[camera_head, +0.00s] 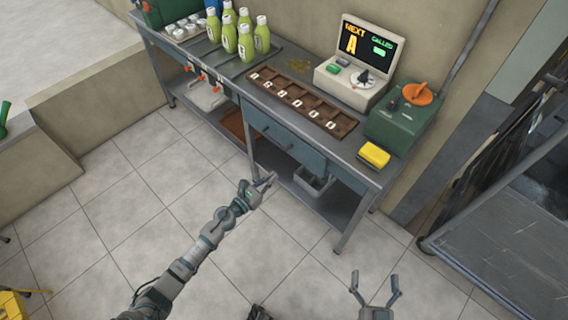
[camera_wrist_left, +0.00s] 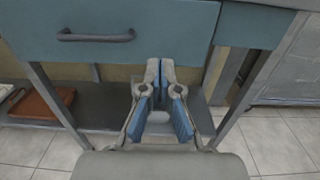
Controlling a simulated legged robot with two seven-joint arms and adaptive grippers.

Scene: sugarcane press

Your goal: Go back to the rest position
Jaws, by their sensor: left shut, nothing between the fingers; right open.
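My left gripper (camera_head: 265,182) is stretched out in front of the workbench, below its top and near the drawer front. In the left wrist view its blue-padded fingers (camera_wrist_left: 160,68) are closed together with nothing between them. My right gripper (camera_head: 376,284) is at the bottom of the head view, over the tiled floor, with its two fingers spread and empty. It is apart from the bench.
The workbench (camera_head: 345,175) carries green bottles (camera_head: 246,42), a wooden tray (camera_head: 303,105), a display machine (camera_head: 352,75), a green device (camera_head: 403,115) and a yellow sponge-like block (camera_head: 374,154). A blue drawer (camera_wrist_left: 120,30) faces my left gripper.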

